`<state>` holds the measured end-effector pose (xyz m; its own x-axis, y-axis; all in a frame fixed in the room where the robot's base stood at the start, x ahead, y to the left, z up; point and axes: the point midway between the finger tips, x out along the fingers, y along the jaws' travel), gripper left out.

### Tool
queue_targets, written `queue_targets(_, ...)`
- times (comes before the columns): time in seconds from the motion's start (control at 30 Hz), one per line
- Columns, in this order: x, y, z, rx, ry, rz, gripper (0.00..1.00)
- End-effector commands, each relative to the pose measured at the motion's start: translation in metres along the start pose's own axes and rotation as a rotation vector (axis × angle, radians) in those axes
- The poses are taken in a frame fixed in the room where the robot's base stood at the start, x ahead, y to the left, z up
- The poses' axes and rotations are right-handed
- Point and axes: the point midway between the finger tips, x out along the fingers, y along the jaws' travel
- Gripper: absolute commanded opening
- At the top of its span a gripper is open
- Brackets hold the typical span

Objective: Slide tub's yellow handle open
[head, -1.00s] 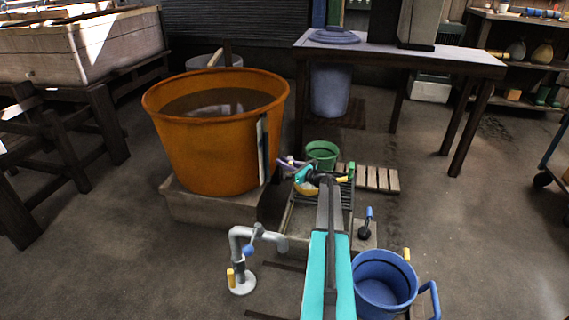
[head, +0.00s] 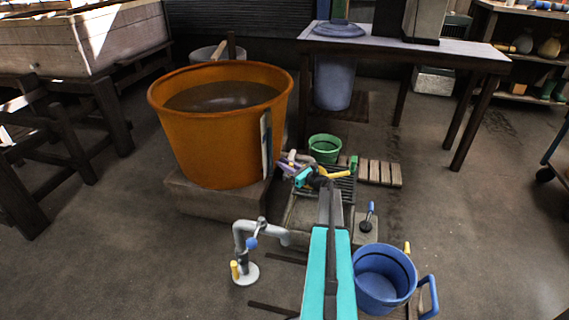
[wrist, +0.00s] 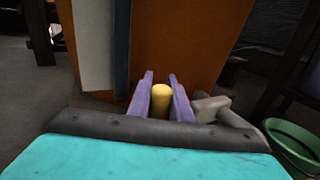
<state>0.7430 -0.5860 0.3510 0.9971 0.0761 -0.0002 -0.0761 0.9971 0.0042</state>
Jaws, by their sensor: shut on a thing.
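The large orange tub (head: 220,135) stands on a low block, with brownish contents inside. In the wrist view its orange wall (wrist: 200,45) fills the background. A yellow handle (wrist: 161,98) sits between the two purple fingers of my gripper (wrist: 161,90), low in front of the tub wall. The fingers are shut on it. In the head view my gripper (head: 289,162) is at the tub's lower right side, and the handle there is too small and covered to make out. A grey pipe-like piece (wrist: 215,106) lies just right of the fingers.
A pale upright board (head: 266,145) stands against the tub's right side. A green bucket (head: 325,148) and a slatted pallet (head: 379,172) lie to the right. A grey pipe with a valve (head: 243,250) and a blue bucket (head: 382,280) are nearer. Open floor lies further right.

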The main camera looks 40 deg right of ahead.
Motion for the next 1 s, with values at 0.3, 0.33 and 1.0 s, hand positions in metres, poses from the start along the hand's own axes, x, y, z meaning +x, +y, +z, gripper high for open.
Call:
queue_targets(0.3, -0.003, 0.006, -0.002, 0.003, 0.002, 0.011, 0.37)
queue_targets(0.33, -0.003, 0.005, -0.002, 0.002, 0.001, 0.011, 0.37)
queue_targets(1.0, -0.048, 0.003, 0.001, 0.002, 0.001, 0.006, 0.37)
